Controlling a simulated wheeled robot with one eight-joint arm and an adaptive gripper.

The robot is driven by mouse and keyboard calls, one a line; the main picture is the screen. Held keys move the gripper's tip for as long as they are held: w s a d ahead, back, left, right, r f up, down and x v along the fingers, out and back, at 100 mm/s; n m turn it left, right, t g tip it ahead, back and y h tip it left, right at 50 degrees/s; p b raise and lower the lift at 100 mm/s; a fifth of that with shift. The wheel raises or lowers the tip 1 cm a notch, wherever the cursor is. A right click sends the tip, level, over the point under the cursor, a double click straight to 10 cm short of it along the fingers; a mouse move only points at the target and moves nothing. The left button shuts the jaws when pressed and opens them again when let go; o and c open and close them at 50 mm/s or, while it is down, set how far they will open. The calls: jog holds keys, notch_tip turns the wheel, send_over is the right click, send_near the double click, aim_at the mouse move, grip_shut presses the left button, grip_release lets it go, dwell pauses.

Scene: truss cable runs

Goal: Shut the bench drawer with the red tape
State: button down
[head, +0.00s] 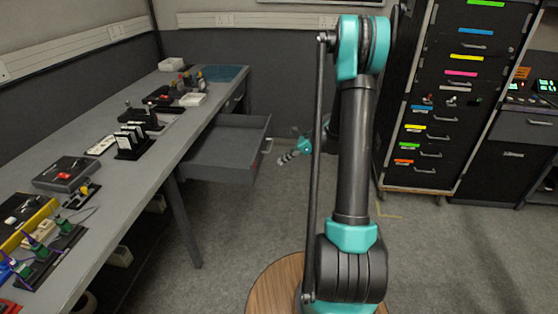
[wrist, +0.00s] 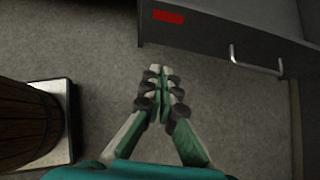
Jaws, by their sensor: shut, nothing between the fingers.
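The bench drawer (head: 222,146) is pulled out from under the long grey bench, and its empty tray shows in the head view. In the wrist view its dark front (wrist: 205,35) crosses the upper right, with a red tape (wrist: 168,17) near the left end and a silver bar handle (wrist: 255,65). The tape cannot be made out in the head view. My gripper (wrist: 160,70) is shut and empty, its fingertips just below the drawer front in the picture, near the taped end. In the head view my gripper (head: 283,158) is just right of the drawer front, partly small and dark.
The bench (head: 150,150) runs along the left, with several small parts and holders on it. A bench leg (head: 185,225) stands in front of the drawer. A dark cabinet (head: 455,95) with colour-taped drawers stands right of my arm. The grey floor (head: 225,245) between is open.

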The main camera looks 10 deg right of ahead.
aim_at(255, 172)
jog(key=shift+w+a+f, duration=0.5)
jog(key=shift+a+f, duration=0.45)
jog(key=shift+a, duration=0.55)
jog(key=shift+w+a+f, duration=0.45)
jog(key=shift+a+f, duration=0.45)
jog(key=shift+a, duration=0.65)
jog(key=shift+w+a+f, duration=0.5)
jog(key=shift+a+f, duration=0.45)
jog(key=shift+a, duration=0.55)
jog(key=w+a, duration=0.3)
jog(key=a, duration=0.7)
jog(key=w+a, duration=0.3)
jog(key=a, duration=0.7)
jog(key=w+a, duration=0.3)
jog(key=a, duration=0.6)
jog(key=shift+w+a, duration=0.35)
jog(key=shift+a, duration=0.05)
jog(key=shift+w+a+r, duration=0.1)
jog(key=shift+w+a, duration=0.05)
jog(key=shift+a, duration=0.4)
